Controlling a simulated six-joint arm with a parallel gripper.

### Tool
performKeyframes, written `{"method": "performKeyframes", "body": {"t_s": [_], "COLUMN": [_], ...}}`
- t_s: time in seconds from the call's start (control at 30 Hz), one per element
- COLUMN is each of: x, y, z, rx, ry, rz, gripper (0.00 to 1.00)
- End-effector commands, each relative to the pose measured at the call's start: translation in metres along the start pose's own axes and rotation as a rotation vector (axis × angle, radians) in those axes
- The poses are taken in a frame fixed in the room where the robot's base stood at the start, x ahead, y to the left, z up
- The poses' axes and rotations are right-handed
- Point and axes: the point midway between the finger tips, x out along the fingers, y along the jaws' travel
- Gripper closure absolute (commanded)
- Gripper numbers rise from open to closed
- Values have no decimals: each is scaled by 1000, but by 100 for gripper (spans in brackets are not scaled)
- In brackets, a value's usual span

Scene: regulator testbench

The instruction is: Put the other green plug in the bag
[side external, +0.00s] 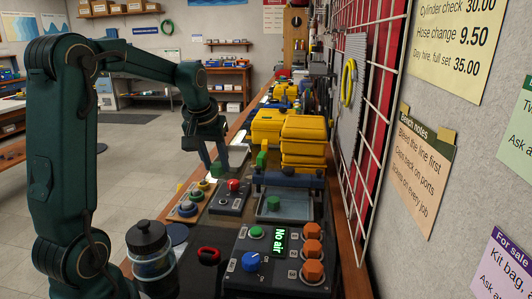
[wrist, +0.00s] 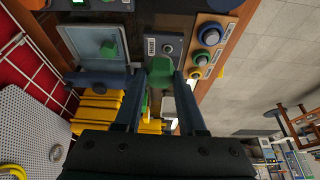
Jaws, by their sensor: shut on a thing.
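My gripper (side external: 214,168) is shut on a green plug (wrist: 160,70), which sits between the two fingertips in the wrist view. In the side view the held plug is small and mostly hidden by the fingers. The clear bag (wrist: 88,38) lies left of my gripper in the wrist view, with a green plug (wrist: 108,48) showing in it. In the side view the bag (side external: 297,209) lies on the bench to the right of and nearer than my gripper, beside a dark blue bar (side external: 288,181). The plug in it (side external: 273,203) shows there too.
A grey box with a red button (side external: 233,186) stands between my gripper and the control panel (side external: 270,275). Yellow cases (side external: 303,140) are stacked behind the bag. A wire grid (side external: 350,190) runs along the right. A bottle (side external: 151,255) stands in front.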

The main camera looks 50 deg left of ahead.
Motion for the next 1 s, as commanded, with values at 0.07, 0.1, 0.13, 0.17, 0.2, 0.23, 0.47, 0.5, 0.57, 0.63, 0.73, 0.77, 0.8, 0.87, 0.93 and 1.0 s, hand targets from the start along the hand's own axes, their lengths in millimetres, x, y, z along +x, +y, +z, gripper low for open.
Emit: {"method": "performKeyframes", "body": {"t_s": [0.07,0.1,0.13,0.17,0.2,0.23,0.47,0.5,0.57,0.63,0.73,0.77,0.8,0.87,0.93,1.0], "x": [-8,-12,-14,-17,-20,-23,-43,-46,-50,-52,-54,-54,-54,-54,-53,-53], "y": [0,0,0,0,0,0,0,0,0,0,0,0,0,0,0,0], "z": [-4,-5,-6,-8,-9,-10,-19,-20,-21,-22,-22,-22,-22,-22,-22,-22], "rx": [0,0,0,0,0,0,0,0,0,0,0,0,0,0,0,6], "ry": [4,4,4,4,4,4,4,3,2,2,0,0,0,0,0,0], "rz": [1,1,1,1,1,0,0,0,0,0,0,0,0,0,0,2], "gripper": [100,100,100,100,100,100,100,100,100,100,100,100,100,100,100,100]}}
